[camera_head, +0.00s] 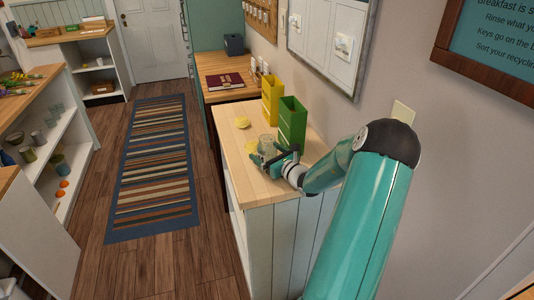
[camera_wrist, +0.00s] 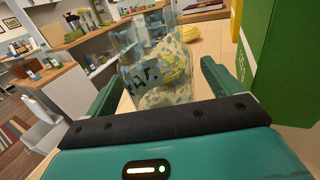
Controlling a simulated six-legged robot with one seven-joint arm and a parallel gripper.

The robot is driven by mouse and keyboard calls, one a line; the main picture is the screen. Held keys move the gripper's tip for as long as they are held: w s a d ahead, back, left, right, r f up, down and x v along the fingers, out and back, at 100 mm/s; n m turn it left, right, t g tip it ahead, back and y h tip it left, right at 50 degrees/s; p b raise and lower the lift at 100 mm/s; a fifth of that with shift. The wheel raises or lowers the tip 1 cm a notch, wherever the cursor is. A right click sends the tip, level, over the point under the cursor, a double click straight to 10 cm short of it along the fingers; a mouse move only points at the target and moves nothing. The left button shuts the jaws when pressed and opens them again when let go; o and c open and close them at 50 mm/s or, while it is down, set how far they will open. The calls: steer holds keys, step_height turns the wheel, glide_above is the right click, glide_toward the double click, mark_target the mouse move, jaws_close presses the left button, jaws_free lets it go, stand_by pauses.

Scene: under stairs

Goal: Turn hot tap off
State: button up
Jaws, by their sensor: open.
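No tap or sink shows in either view. My gripper (camera_head: 270,158) is low over the near end of a wooden counter (camera_head: 245,185) in the head view. In the wrist view my gripper (camera_wrist: 160,85) is open, with one green finger on each side. A clear glass jar (camera_head: 267,143) stands on the counter just beyond it. In the wrist view the glass jar (camera_wrist: 150,62) shows ahead, between the fingers, with patterned yellow and blue-grey contents or markings. I cannot tell whether the fingers touch it.
A green box (camera_head: 292,122) and yellow box (camera_head: 271,98) stand by the wall. A yellow item (camera_head: 242,122) lies left of the jar. A dark red book (camera_head: 225,81) lies on a farther desk. A striped rug (camera_head: 152,165) covers the open floor at left, beside shelves (camera_head: 62,150).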

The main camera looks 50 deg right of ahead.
steer(key=shift+w+d, duration=0.15)
steer(key=shift+w, duration=0.95)
steer(key=shift+c, duration=0.2)
steer(key=c, duration=1.2)
steer(key=shift+r, duration=0.2)
